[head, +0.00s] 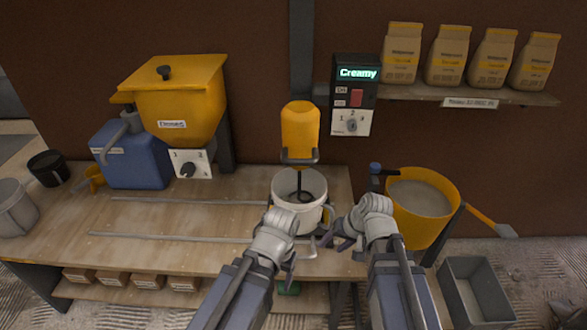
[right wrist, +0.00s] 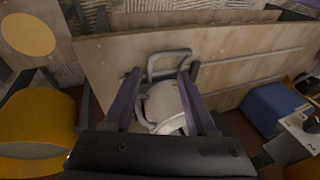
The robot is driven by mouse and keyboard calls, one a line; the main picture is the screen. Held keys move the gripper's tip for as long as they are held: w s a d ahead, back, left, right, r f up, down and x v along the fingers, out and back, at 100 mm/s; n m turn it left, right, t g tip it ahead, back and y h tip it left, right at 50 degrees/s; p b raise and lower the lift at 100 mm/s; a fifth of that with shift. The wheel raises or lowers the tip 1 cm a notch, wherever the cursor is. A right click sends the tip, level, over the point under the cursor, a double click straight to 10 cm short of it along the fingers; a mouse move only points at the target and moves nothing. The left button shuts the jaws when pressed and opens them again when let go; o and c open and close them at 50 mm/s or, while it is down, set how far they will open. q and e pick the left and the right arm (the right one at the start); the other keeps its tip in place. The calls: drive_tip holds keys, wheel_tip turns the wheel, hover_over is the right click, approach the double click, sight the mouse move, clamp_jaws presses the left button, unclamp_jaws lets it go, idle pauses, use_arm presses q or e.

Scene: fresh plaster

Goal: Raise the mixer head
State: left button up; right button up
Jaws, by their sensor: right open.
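The mixer head (head: 300,130) is a yellow motor housing with a grey bar handle (head: 300,156) at its lower front. It hangs on a dark upright column (head: 302,50) with its whisk (head: 300,188) down inside a white bucket (head: 285,211). My right gripper (head: 333,243) is open, low and to the right of the bucket, below the mixer head. In the right wrist view, its purple fingers (right wrist: 159,78) are apart, with the white bucket (right wrist: 163,105) behind them. My left gripper (head: 300,262) is in front of the bucket; its jaw state is unclear.
A control box (head: 355,75) reading "Creamy" is right of the column. An orange bucket of plaster (head: 422,195) stands right of my right gripper. A yellow hopper (head: 180,105) and blue jug (head: 130,155) are at left. The middle left of the bench (head: 175,220) is mostly clear.

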drive_tip(key=w+a+r+m+t+y, duration=0.3)
drive_tip(key=w+a+r+t+y, duration=0.15)
drive_tip(key=w+a+r, duration=0.2)
drive_tip(key=m+t+y, duration=0.3)
drive_tip(key=m+t, duration=0.1)
drive_tip(key=m, duration=0.2)
approach(294, 160)
drive_tip(key=w+a+f, duration=0.2)
drive_tip(key=w+f, duration=0.1)
drive_tip(key=shift+w+d+r+t, duration=0.25)
drive_tip(key=shift+w+r, duration=0.1)
drive_tip(key=shift+w, duration=0.1)
drive_tip(key=b+x, duration=0.1)
drive_tip(key=x, duration=0.7)
drive_tip(key=shift+s+a+r, duration=0.1)
drive_tip(key=shift+s, duration=0.1)
drive_tip(key=shift+y, duration=0.25)
clamp_jaws()
drive_tip(key=shift+s, duration=0.15)
drive_tip(key=shift+s, duration=0.1)
